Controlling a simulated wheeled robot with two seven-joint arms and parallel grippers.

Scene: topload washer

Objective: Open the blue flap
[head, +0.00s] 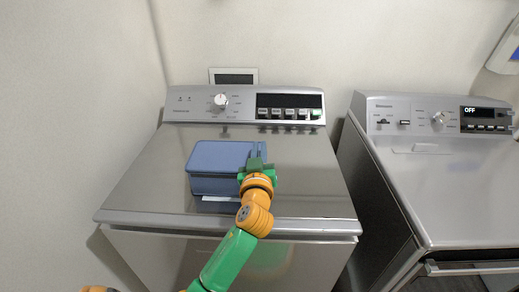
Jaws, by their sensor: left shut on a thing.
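A blue box-like piece with a blue flap (221,155) as its top sits on the grey lid of the left washer. Its front face (212,186) is a darker blue, with a pale strip below it. The flap looks down, lying over the body. My left gripper (256,166) reaches up from below and is shut at the right side of the blue flap. The gripper and wrist hide the flap's right front corner, so the exact point of contact does not show. My right gripper is not in view.
The washer's lid (148,185) is bare around the blue piece. Its control panel (190,103) with a knob and buttons stands behind. A second grey machine (455,185) stands to the right across a narrow gap. A wall is close at left and back.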

